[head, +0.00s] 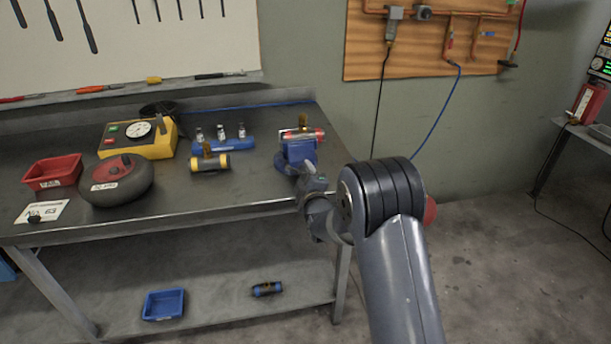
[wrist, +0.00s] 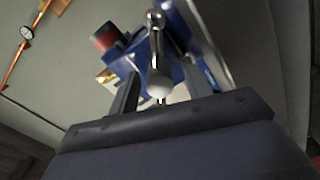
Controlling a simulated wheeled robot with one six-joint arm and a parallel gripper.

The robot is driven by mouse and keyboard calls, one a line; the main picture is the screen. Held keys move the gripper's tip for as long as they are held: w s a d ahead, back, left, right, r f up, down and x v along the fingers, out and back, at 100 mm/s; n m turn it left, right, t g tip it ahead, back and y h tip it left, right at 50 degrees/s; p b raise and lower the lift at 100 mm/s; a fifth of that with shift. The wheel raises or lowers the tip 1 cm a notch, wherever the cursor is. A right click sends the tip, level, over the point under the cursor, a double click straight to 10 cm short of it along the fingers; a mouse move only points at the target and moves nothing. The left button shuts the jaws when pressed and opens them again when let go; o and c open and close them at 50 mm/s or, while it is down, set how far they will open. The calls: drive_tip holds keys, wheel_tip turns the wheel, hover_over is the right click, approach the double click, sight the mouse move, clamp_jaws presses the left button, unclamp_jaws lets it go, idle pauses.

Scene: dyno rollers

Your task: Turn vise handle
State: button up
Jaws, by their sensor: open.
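A blue vise (head: 297,152) stands at the right end of the metal workbench, with a red and silver cylinder in its top. It also shows in the wrist view (wrist: 196,70). The vise handle (wrist: 157,58), a metal bar with a rounded pale end, points toward the wrist camera. My gripper (wrist: 145,92) is open, with its two fingers on either side of the handle's near end. I cannot tell whether a finger touches it. In the head view my arm's wrist is in front of the vise and hides part of its lower front.
A blue tray (head: 164,304) lies on the lower shelf.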

drive_tip(key=shift+c, duration=0.6)
drive_tip(key=c, duration=0.9)
drive_tip(key=shift+f+b, duration=0.1)
drive_tip(key=shift+b, duration=0.3)
